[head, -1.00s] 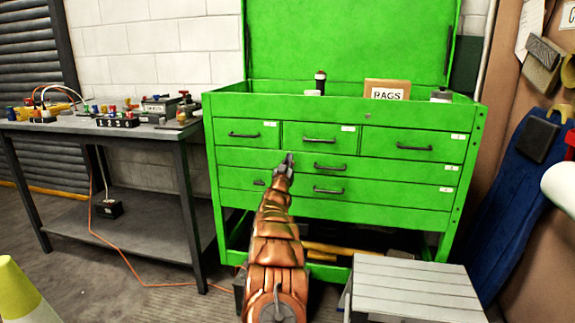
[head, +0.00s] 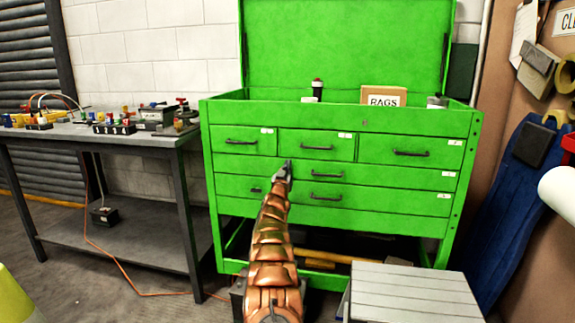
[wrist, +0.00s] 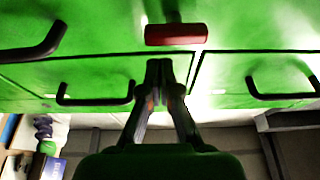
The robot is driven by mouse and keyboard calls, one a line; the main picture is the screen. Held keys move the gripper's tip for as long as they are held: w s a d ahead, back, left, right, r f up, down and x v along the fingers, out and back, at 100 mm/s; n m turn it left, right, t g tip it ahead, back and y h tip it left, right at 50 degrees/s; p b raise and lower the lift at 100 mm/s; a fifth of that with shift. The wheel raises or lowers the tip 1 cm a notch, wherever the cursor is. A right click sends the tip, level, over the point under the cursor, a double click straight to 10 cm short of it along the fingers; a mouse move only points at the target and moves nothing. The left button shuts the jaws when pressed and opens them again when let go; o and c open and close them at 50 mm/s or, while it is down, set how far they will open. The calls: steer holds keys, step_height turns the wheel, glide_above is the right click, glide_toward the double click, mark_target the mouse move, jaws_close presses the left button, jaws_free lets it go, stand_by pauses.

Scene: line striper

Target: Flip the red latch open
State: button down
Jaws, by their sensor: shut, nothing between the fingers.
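In the head view my gripper (head: 284,167) is in front of the middle drawers of the green tool chest (head: 400,179).
Black drawer handles (wrist: 95,97) flank the fingers. A rags box (head: 384,96) stands in the chest's open top. A grey workbench (head: 100,139) with valves and fittings is at left. A grey step or box (head: 415,290) stands low at front right.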

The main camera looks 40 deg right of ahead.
steer(key=shift+f, duration=0.85)
steer(key=shift+a+f+b, duration=0.1)
steer(key=shift+f+b, duration=0.05)
steer(key=shift+b, duration=0.15)
steer(key=shift+m, duration=0.5)
